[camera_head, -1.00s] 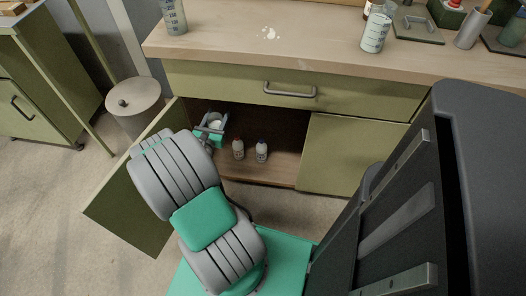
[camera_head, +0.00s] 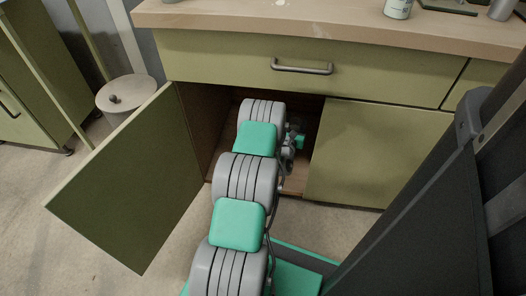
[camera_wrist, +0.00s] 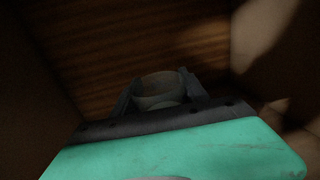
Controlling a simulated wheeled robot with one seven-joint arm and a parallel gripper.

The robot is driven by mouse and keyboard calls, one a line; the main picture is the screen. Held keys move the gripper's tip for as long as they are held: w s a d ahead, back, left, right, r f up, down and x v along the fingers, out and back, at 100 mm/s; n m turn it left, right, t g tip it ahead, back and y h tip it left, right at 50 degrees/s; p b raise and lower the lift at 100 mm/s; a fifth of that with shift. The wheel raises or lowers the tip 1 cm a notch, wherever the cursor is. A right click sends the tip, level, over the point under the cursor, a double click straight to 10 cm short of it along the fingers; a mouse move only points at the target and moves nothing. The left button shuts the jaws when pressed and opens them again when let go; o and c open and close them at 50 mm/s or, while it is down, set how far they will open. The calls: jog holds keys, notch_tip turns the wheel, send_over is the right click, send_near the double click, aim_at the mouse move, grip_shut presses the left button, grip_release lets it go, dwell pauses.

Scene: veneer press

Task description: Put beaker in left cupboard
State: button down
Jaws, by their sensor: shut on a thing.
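The left cupboard (camera_head: 203,140) stands open, its green door (camera_head: 125,180) swung out to the left. My arm reaches into the opening, and my gripper (camera_head: 290,150) is inside it, near the right side; the arm hides much of the interior in the head view. In the wrist view my gripper (camera_wrist: 160,102) is shut on the beaker (camera_wrist: 158,88), a round, dim, cup-like vessel between the two fingers. The wood behind it is dark. I cannot tell whether the beaker touches the cupboard floor.
The closed green door (camera_head: 375,150) is right of the opening, and a drawer (camera_head: 300,68) is above. A lidded grey bin (camera_head: 122,95) stands left. A pale bottle-like shape (camera_wrist: 276,108) lies to the right in the wrist view. A marked container (camera_head: 398,8) is on the worktop.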

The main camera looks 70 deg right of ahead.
jog(key=shift+n+t, duration=0.5)
jog(key=shift+t, duration=0.3)
jog(key=a+f, duration=0.1)
jog(key=f, duration=0.1)
jog(key=w+a+f, duration=0.2)
jog(key=a+f, duration=0.1)
jog(key=shift+a+f, duration=0.1)
jog(key=shift+f, duration=0.25)
notch_tip(320, 180, down, 10)
jog(key=b, duration=0.5)
jog(key=shift+a+f, duration=0.15)
jog(key=shift+w+f, duration=0.1)
jog(key=shift+f, duration=0.05)
jog(key=c, duration=0.6)
grip_release()
jog(key=shift+s+a+p, duration=0.2)
jog(key=shift+a+p, duration=0.45)
jog(key=shift+a, duration=0.6)
jog(key=shift+s+a+p, duration=0.15)
jog(key=shift+a+p, duration=0.45)
jog(key=shift+a, duration=0.65)
jog(key=shift+s+a+p, duration=0.2)
jog(key=shift+a+p, duration=0.45)
jog(key=shift+a, duration=0.6)
